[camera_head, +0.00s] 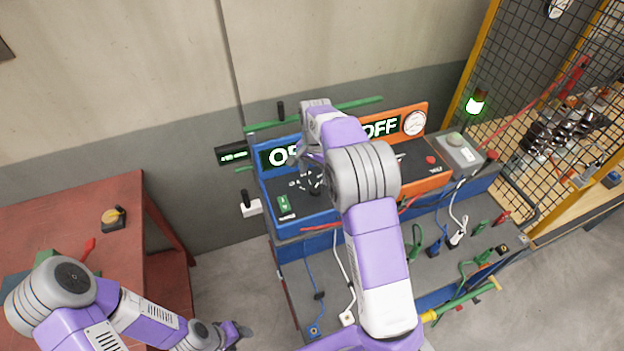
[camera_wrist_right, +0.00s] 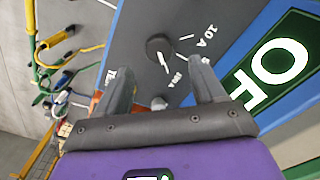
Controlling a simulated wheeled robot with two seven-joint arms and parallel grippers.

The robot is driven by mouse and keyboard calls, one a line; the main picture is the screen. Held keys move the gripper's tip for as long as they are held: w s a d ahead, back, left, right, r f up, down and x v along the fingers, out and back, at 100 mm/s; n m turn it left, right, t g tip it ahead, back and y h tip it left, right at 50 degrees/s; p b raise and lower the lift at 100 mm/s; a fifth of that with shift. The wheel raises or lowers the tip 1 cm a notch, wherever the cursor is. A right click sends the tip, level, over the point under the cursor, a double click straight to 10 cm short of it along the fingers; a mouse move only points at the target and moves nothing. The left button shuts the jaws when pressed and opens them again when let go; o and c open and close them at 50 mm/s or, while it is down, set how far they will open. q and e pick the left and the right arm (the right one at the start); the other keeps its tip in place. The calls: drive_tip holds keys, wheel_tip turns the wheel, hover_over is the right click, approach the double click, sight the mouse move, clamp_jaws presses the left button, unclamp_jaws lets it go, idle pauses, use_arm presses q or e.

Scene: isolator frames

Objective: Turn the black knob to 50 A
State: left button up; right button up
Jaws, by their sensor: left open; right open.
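The black knob (camera_wrist_right: 158,45) stands on the dark panel of the blue unit (camera_head: 263,189). In the right wrist view it lies just beyond and between my right gripper's fingers, apart from them. A "10 A" label (camera_wrist_right: 198,36) is beside it; another label (camera_wrist_right: 174,79) is too small to read surely. A white line shows at the knob's edge, toward that second label. My right gripper (camera_wrist_right: 160,76) is open and empty, over the panel; in the head view my arm partly hides it. My left gripper (camera_head: 238,333) is open, low in the head view, far from the panel.
An orange unit (camera_head: 428,178) with an "OFF" display and a gauge stands to the right of the blue one. Cables and plugs lie on the grey bench (camera_head: 480,215). A red table (camera_head: 60,205) is at the left; a mesh fence (camera_head: 500,70) is at the right.

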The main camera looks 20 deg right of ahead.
sight(315, 188)
wheel_tip(315, 188, down, 6)
drive_tip(key=shift+s+f, duration=0.1)
drive_tip(key=shift+f, duration=0.1)
drive_tip(key=c, duration=1.1)
drive_tip(key=shift+o, duration=0.2)
